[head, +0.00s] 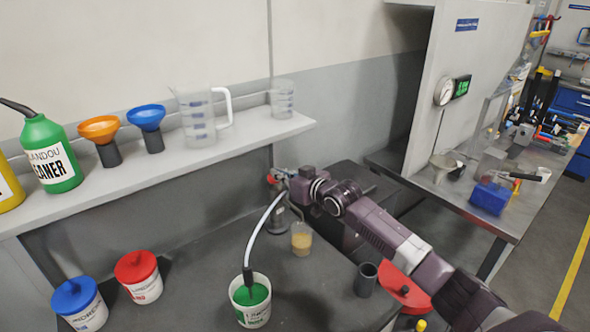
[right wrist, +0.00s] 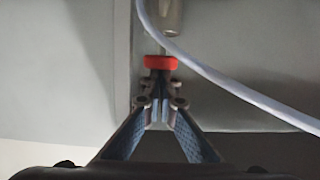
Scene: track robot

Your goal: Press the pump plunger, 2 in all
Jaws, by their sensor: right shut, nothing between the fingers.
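The pump's red plunger knob (right wrist: 160,62) shows in the right wrist view just beyond my fingertips; in the head view a bit of red (head: 270,179) shows beside the gripper. My right gripper (head: 282,175) is shut and empty, its closed fingertips (right wrist: 160,84) at the knob's near edge. I cannot tell whether they touch it. The grey metal pump body (head: 283,218) stands below the gripper, partly hidden by it. A clear hose (head: 257,232) runs from the pump to a white tub with green contents (head: 250,302). My left gripper is not in view.
A beaker of yellowish liquid (head: 301,239) stands right beside the pump. A dark cup (head: 365,280) and a red lid (head: 405,289) are near my right forearm. Red-lidded (head: 139,276) and blue-lidded (head: 78,303) tubs stand left. A shelf (head: 160,165) with jugs and funnels is behind.

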